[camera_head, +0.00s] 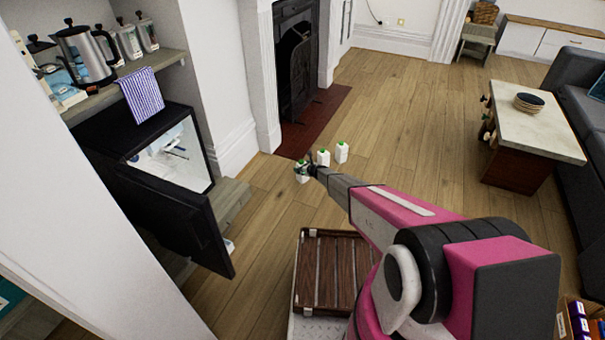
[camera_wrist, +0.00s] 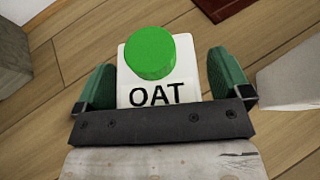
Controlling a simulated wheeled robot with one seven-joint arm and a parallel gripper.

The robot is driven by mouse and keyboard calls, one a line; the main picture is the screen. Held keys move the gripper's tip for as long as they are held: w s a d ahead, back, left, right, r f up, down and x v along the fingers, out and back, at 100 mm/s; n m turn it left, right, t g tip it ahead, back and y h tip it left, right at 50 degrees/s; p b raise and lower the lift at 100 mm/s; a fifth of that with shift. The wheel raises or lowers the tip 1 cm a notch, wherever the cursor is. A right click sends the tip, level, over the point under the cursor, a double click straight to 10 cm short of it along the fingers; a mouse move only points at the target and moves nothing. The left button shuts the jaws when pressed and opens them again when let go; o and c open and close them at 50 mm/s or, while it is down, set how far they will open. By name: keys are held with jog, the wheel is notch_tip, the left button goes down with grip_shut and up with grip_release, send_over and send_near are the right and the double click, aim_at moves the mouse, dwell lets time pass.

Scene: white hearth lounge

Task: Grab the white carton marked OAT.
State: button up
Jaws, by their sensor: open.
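The white carton marked OAT (camera_wrist: 157,97) has a green round cap and stands on the wooden floor. In the wrist view it lies between the two green fingers of my gripper (camera_wrist: 160,85), with a small gap visible on each side. The gripper is open, and the lower part of the carton is hidden behind the gripper's dark bar. In the head view the carton (camera_head: 302,178) is partly covered by my gripper (camera_head: 303,168).
Two more white cartons with green caps stand on the floor close by, one (camera_head: 323,158) just right and one (camera_head: 341,152) farther right. A dark red hearth (camera_head: 315,122) lies behind them. A slatted wooden crate (camera_head: 330,270) is nearer me. Open floor extends right.

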jog(key=shift+c, duration=0.4)
jog(key=c, duration=1)
jog(key=shift+c, duration=1.2)
jog(key=shift+r, duration=0.15)
